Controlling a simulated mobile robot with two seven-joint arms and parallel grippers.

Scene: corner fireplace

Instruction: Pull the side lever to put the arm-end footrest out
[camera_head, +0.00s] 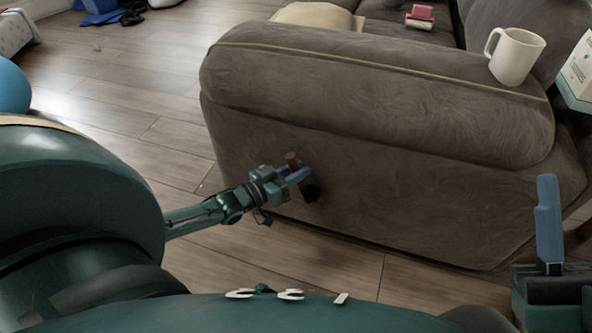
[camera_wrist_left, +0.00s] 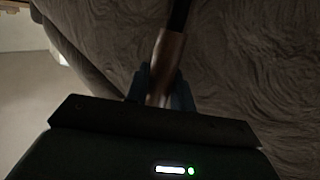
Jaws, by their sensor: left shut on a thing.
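The side lever (camera_head: 293,161) has a wooden handle and a dark base on the side of the brown sofa arm (camera_head: 370,170). My left gripper (camera_head: 300,175) is shut on the handle, its blue fingers on either side of it. In the left wrist view the wooden handle (camera_wrist_left: 165,65) runs up between the fingertips (camera_wrist_left: 160,88) to a dark shaft. The footrest is not seen in either view. My right gripper (camera_head: 549,220) is at the lower right, apart from the sofa; only one blue finger shows clearly.
A white mug (camera_head: 515,56) stands on top of the sofa arm. A tissue-like box (camera_head: 580,70) is at the right edge. Pink items (camera_head: 420,16) and a beige cushion (camera_head: 318,16) lie on the seat. The wooden floor (camera_head: 130,85) left of the sofa is mostly clear.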

